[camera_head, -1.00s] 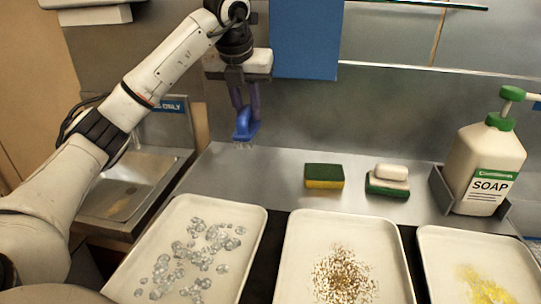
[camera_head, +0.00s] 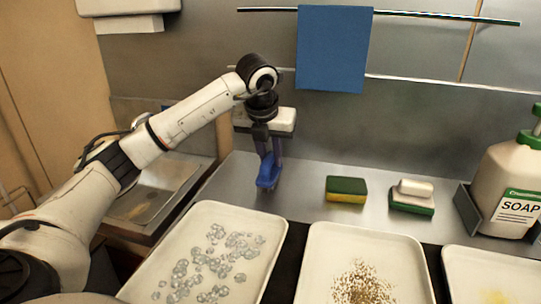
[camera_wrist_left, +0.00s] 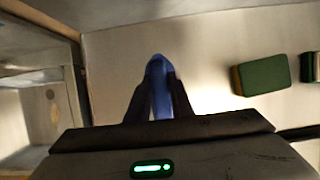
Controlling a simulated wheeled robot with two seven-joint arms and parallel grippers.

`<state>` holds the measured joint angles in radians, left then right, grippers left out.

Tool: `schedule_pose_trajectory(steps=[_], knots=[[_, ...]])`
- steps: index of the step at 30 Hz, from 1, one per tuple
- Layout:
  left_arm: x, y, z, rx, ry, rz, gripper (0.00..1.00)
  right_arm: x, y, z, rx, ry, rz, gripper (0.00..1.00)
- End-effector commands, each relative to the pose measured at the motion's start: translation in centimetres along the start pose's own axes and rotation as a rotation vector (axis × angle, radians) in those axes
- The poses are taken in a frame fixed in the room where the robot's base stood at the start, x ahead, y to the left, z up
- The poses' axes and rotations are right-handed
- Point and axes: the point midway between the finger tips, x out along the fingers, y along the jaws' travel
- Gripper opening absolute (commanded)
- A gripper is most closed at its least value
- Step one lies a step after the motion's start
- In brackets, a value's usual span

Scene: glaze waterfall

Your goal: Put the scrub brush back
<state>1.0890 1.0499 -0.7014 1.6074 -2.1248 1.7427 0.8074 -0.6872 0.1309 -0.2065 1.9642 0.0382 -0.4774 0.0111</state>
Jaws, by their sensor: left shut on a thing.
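The blue scrub brush (camera_head: 267,174) is in my left gripper (camera_head: 268,160), at the left part of the steel counter behind the trays. The gripper points down and its two dark fingers are shut on the brush. In the left wrist view the blue brush (camera_wrist_left: 158,85) sits between the fingertips (camera_wrist_left: 158,100). The brush is low, near the counter; I cannot tell whether its bristles touch the surface. My right gripper is not in view.
A green and yellow sponge (camera_head: 346,190) lies right of the brush, then another sponge (camera_head: 412,204) with a white bar on it. A soap bottle (camera_head: 512,185) stands far right. Trays (camera_head: 283,226) line the front, a sink (camera_head: 150,195) is at left, and a blue towel (camera_head: 334,50) hangs behind.

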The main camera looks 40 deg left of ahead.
Motion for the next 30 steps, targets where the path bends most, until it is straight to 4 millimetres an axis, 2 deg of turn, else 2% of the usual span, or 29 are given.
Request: schedule_pose_trajectory(steps=[2,3,6,17,20,30], knots=[[0.3,0.0,-0.1,0.0,0.0,0.0,0.0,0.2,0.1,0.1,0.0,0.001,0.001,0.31],[0.2,0.0,-0.1,0.0,0.0,0.0,0.25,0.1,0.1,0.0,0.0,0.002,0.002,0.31],[0.2,0.0,-0.1,0.0,0.001,0.0,0.39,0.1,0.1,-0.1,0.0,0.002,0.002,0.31],[-0.4,0.0,0.1,0.0,-0.001,-0.001,0.39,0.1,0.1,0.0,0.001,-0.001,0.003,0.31],[-1.7,-0.1,0.2,0.0,-0.004,-0.003,0.39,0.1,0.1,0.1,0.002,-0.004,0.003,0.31],[-8.9,-0.1,0.2,0.001,-0.004,-0.004,0.39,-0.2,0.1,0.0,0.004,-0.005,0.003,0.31]])
